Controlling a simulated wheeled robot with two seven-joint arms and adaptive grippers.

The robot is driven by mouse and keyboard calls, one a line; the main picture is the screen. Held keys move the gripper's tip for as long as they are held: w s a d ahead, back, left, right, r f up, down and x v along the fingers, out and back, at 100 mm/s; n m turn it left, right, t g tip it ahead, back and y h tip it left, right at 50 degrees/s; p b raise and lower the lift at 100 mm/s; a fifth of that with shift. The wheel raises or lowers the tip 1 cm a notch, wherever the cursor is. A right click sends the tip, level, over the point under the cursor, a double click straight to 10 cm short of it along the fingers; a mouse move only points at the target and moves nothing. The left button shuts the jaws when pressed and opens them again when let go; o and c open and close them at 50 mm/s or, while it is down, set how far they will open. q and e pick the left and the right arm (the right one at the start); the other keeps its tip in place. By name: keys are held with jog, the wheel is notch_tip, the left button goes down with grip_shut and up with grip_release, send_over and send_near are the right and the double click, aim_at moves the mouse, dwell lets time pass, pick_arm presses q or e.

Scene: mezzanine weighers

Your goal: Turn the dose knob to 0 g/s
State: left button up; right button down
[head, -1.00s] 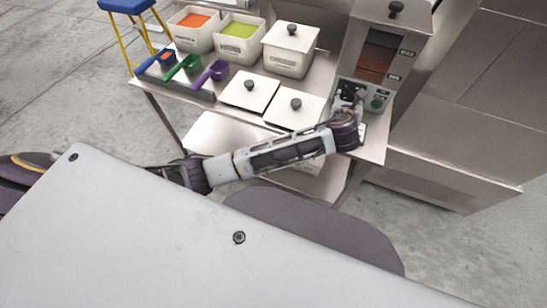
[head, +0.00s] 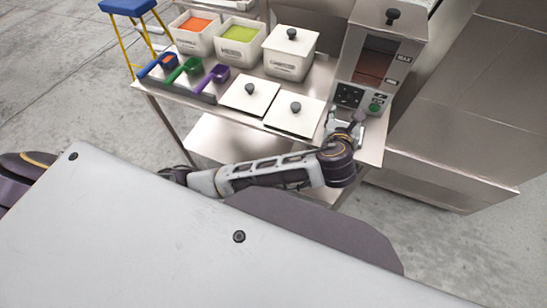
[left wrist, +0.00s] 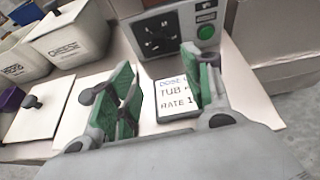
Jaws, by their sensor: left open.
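The dispenser (head: 375,62) stands at the right end of the steel table. Its front panel carries a black dial with the dose knob (head: 349,96), also visible in the left wrist view (left wrist: 158,40). The pointer's exact setting is too small to read. My left gripper (head: 345,119) is open and empty, in front of and below the dial, apart from it. My right gripper is not in view.
A green button (head: 375,107) sits right of the dial. Two white lids (head: 294,112) lie left of my gripper. A lidded white tub (head: 289,52), open tubs of orange and green contents, and several scoops (head: 213,76) stand farther left on the table (head: 235,119).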

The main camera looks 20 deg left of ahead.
pick_arm(q)
jog(key=s+a+f+n, duration=0.1)
jog(key=n, duration=0.1)
jog(key=s+a+f+n+g, duration=0.1)
jog(key=n, duration=0.1)
jog(key=s+a+n+g, duration=0.1)
jog(key=n, duration=0.2)
jog(key=shift+a+f, duration=0.3)
jog(key=shift+f, duration=0.1)
jog(key=a+f+n, duration=0.1)
jog(key=n, duration=0.1)
jog(key=s+a+f+n+g, duration=0.1)
jog(key=n, duration=0.1)
jog(key=s+a+f+n+g, duration=0.1)
jog(key=n, duration=0.1)
jog(key=shift+s+a, duration=0.25)
jog(key=shift+a, duration=0.15)
jog(key=s+a+f+n+g, duration=0.3)
jog(key=s+a+f+n, duration=0.4)
jog(key=n, duration=0.5)
jog(key=shift+s+a+n+g, duration=0.2)
jog(key=shift+a+n+g, duration=0.15)
jog(key=shift+a, duration=0.65)
